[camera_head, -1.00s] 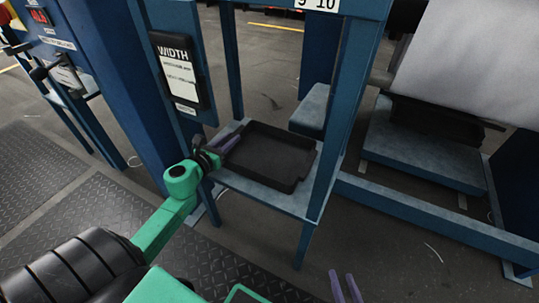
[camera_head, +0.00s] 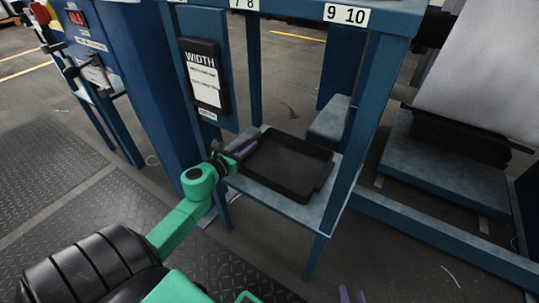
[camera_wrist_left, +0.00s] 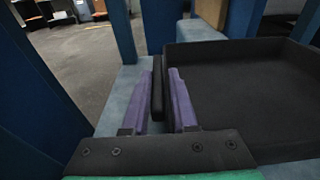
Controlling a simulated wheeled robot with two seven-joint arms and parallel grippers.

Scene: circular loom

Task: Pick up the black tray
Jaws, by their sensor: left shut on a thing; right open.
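The black tray (camera_head: 290,165) is a shallow rectangular tray lying on the blue-grey shelf (camera_head: 268,203) of the blue frame. My left gripper (camera_head: 245,150) reaches in from the left and is shut on the tray's near-left wall. In the left wrist view the purple fingers (camera_wrist_left: 162,95) stand on either side of that wall, and the tray's floor (camera_wrist_left: 240,90) spreads to the right. The tray looks level; I cannot tell whether it is clear of the shelf. My right gripper (camera_head: 352,294) is open and empty at the bottom edge, only its purple fingertips showing.
Blue posts (camera_head: 352,120) of the frame stand around the shelf. A WIDTH panel (camera_head: 205,78) hangs left of the tray, close above my left arm. A large white roll (camera_head: 480,65) sits at the right. Open floor (camera_head: 400,265) lies in front.

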